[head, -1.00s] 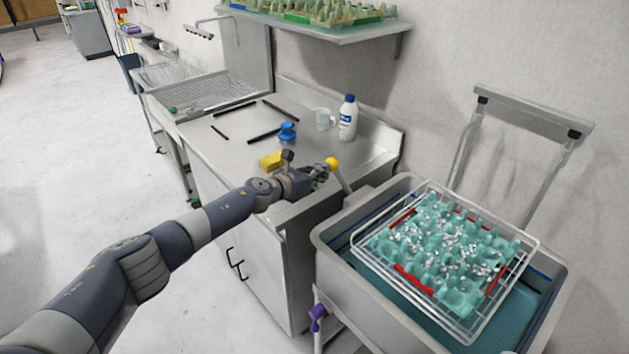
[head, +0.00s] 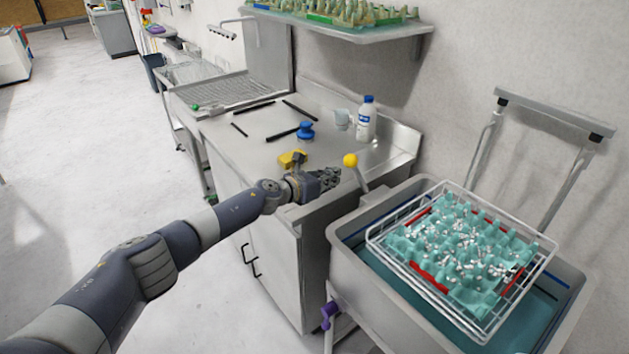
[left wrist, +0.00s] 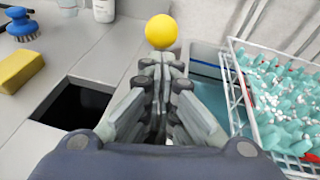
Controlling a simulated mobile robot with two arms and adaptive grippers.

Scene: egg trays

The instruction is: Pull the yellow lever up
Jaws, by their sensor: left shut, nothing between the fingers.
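The yellow lever knob (head: 350,160) sits on a short grey stem (head: 360,180) at the left rim of the sink basin, beside the steel counter. In the left wrist view the yellow knob (left wrist: 161,31) is straight ahead, just beyond the fingertips. My left gripper (head: 335,174) is shut and empty, a little left of the knob and slightly below it in the head view. In the left wrist view its fingers (left wrist: 160,62) are together, and the stem is hidden behind them. I cannot tell whether the fingertips touch the knob. My right gripper is not in view.
The basin (head: 344,262) holds teal water and a wire basket (head: 462,190) with teal egg trays. A yellow sponge (head: 291,159), blue brush (head: 305,131), white bottle (head: 366,119) and cup (head: 342,119) stand on the counter (head: 240,150). A purple-handled valve (head: 328,316) is below the basin.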

